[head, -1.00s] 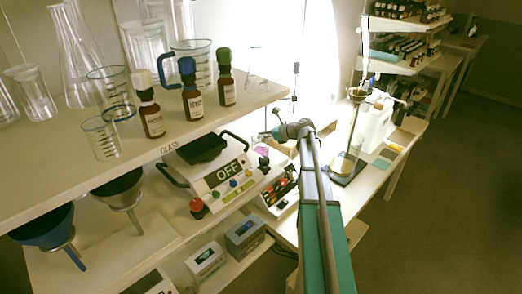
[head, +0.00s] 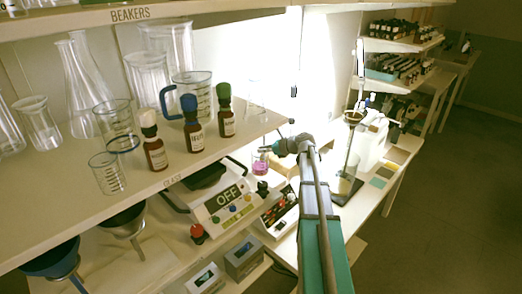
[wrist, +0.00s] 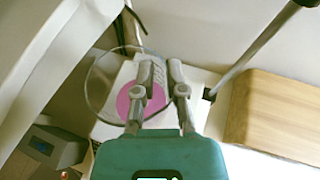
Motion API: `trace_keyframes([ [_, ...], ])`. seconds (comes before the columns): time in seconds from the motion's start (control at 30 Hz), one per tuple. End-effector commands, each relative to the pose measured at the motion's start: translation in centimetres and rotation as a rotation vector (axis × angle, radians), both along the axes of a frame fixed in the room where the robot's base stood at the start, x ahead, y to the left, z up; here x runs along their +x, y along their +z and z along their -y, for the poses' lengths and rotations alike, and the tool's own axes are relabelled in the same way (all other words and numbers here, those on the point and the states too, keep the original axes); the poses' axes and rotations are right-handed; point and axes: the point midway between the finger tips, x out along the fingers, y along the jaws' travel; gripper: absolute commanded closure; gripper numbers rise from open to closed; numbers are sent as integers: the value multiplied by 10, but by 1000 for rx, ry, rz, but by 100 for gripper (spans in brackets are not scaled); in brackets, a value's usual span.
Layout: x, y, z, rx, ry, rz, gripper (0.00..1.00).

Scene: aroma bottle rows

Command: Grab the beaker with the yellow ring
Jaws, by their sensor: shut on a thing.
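A clear glass beaker with pink liquid (head: 260,167) is at my gripper (head: 273,148), over the bench area behind the instruments. In the wrist view the round glass (wrist: 101,88) lies at the left of my gripper (wrist: 163,68), with the pink liquid seen through it. My two fingers are closed on its side wall. I cannot make out a yellow ring on this beaker. Among the glassware on the upper shelf, a beaker with a blue ring (head: 121,141) and a small ringless-looking beaker (head: 107,174) stand at the left.
The shelf holds flasks, a blue-handled jug (head: 192,92) and three brown bottles (head: 227,121) near its right end. Below are a device marked OFF (head: 225,203) and a red-lit box (head: 279,212). A stand with glassware (head: 350,165) is at the right.

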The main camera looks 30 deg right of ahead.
Motion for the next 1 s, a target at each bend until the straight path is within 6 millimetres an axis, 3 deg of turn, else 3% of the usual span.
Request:
trace_keyframes([
  [0.03,-5,13,4,1,-1,0,100],
  [0.43,-31,56,30,1,-1,0,100],
  [0.7,-67,77,65,1,-2,1,100],
  [1.0,-90,89,89,1,-2,1,100],
])
